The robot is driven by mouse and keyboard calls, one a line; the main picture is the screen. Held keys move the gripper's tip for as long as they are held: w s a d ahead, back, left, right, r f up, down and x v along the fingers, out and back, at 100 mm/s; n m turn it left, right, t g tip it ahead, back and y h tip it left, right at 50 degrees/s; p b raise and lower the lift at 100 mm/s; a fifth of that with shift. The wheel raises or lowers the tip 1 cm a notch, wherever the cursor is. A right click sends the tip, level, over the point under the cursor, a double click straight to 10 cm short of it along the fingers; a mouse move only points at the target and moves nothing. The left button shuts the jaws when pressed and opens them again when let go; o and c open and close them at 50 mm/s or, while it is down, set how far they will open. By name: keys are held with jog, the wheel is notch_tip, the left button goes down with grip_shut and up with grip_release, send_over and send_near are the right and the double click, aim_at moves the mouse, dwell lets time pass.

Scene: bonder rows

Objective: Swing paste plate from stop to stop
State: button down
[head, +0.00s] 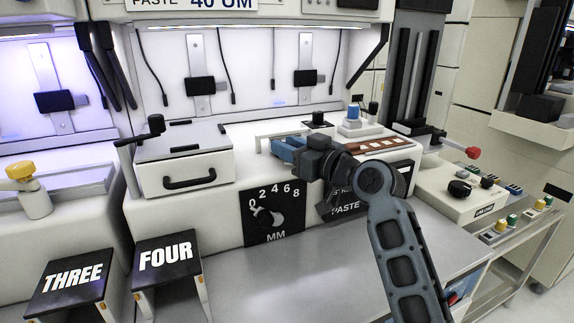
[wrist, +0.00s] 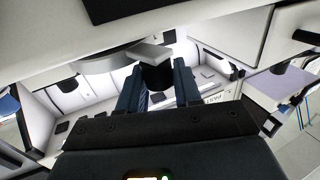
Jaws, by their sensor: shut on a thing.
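My gripper (head: 284,149) is above the front of the white bench machine in the head view, its blue fingers pointing left. In the wrist view my gripper (wrist: 158,82) has its two fingers on either side of a black knob (wrist: 155,76) and is shut on it. The knob joins a short pale lever (wrist: 148,53) beside a pale round disc (wrist: 97,63), which may be the paste plate; only part of it shows. In the head view my gripper and arm hide the knob, and I cannot tell the plate's angle or its stops.
A lidded white box (head: 183,154) with a black handle stands left of my gripper. A black MM scale (head: 273,213) is on the machine's front. A brown strip (head: 385,145) and a blue knob (head: 353,112) lie to the right.

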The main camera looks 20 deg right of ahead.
jog(key=y+b, duration=0.1)
jog(key=d+n+g+y+b, duration=0.1)
jog(key=b, duration=0.1)
jog(key=f+n+y+b, duration=0.1)
jog(key=b, duration=0.1)
jog(key=shift+s+d+g, duration=0.2)
jog(key=shift+d+g, duration=0.1)
jog(key=n+g+y+b, duration=0.1)
jog(key=d+n+g+y+b, duration=0.1)
jog(key=b, duration=0.1)
jog(key=shift+s+d+r+y+b, duration=0.1)
jog(key=shift+d+r+y+b, duration=0.1)
jog(key=shift+y+b, duration=0.15)
jog(key=d+n+g+y+b, duration=0.1)
jog(key=n+g+b, duration=0.1)
jog(key=d+n+g+y+b, duration=0.1)
jog(key=g+y, duration=0.1)
jog(key=shift+r+n+y+b, duration=0.2)
jog(key=shift+n+y+b, duration=0.05)
jog(key=shift+n+b, duration=0.15)
jog(key=c, duration=0.9)
grip_release()
jog(key=v, duration=0.7)
jog(key=shift+d, duration=0.4)
jog(key=shift+s, duration=0.1)
jog(key=shift+c, duration=0.4)
